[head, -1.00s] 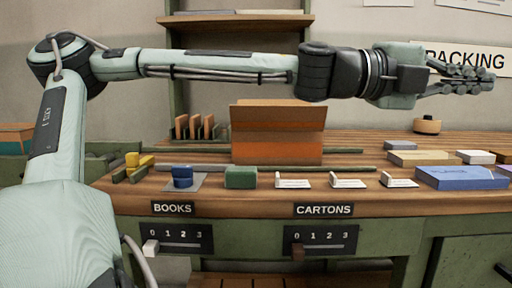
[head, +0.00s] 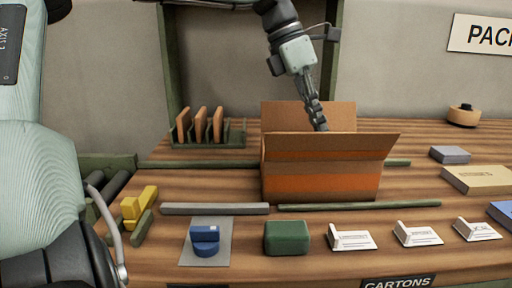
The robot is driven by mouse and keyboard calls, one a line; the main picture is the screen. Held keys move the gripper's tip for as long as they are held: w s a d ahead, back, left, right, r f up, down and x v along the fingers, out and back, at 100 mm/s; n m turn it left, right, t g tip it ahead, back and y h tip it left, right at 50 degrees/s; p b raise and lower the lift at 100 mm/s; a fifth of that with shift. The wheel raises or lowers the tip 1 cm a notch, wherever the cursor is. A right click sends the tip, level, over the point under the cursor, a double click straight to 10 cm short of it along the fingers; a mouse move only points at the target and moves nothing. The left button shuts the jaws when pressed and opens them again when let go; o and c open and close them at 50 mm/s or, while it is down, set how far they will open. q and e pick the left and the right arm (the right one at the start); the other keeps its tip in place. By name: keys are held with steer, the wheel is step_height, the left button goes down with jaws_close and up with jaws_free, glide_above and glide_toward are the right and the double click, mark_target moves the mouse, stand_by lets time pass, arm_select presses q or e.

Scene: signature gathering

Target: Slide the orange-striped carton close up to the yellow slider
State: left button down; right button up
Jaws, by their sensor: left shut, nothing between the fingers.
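The orange-striped carton (head: 318,183) stands open on the bench, with a back flap up and a front flap folded outward. My left gripper (head: 319,122) points down at the carton's open top from behind, shut and empty. Its tips reach the opening; whether they touch an inner wall cannot be told. The yellow slider (head: 139,206) sits at the bench's left side, well to the left of the carton and apart from it. My right gripper is not in view.
Grey rail (head: 215,209) and green rail (head: 360,206) lie in front of the carton. A blue stamp-like object (head: 205,240), a green block (head: 286,238) and white cards (head: 351,240) line the front. A rack with brown pieces (head: 208,130) stands back left.

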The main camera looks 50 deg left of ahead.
mark_target(271, 170)
arm_select(q)
steer(key=s+a+m+g+y, duration=0.1)
steer(key=s+g+y, duration=0.2)
steer(key=s+y, duration=0.15)
steer(key=shift+h, duration=0.25)
steer(key=f, duration=0.5)
steer(key=s+f, duration=0.1)
steer(key=f, duration=0.2)
steer(key=shift+a+f, duration=0.1)
steer(key=shift+f, duration=0.1)
steer(key=shift+s+a+f+p, duration=0.25)
steer(key=shift+s+a+p, duration=0.15)
steer(key=shift+s+a, duration=0.6)
steer(key=shift+s+a+f, duration=0.1)
steer(key=shift+s+a, duration=0.15)
steer(key=shift+s, duration=0.2)
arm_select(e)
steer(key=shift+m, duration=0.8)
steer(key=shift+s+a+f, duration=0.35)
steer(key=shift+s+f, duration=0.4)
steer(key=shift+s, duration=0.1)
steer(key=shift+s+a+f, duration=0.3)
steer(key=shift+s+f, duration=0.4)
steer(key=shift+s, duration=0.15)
arm_select(q)
steer(key=shift+s, duration=0.1)
